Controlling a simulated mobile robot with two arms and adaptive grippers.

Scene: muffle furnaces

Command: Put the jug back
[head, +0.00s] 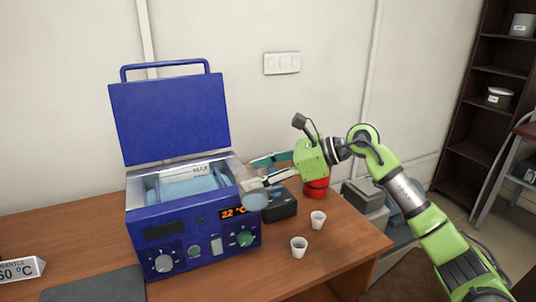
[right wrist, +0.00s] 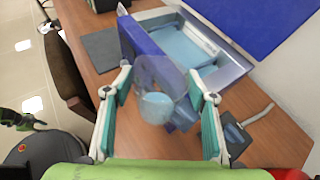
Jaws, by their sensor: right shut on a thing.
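My right gripper (head: 262,172) is shut on a clear jug (head: 254,196) with pale blue liquid in it. It holds the jug at the right front corner of the blue water bath, above the table. In the right wrist view the jug (right wrist: 158,92) sits between the two teal-padded fingers (right wrist: 160,110), partly overlapping the bath's side. The blue bath (head: 190,240) has its lid (head: 170,115) raised and water inside; its display reads 22 °C.
Two small white cups (head: 299,247) stand on the wooden table (head: 335,255) right of the bath. A black box (head: 284,207) and a red container (head: 316,188) are behind them. A dark mat (head: 95,286) and a temperature sign (head: 20,269) lie at left.

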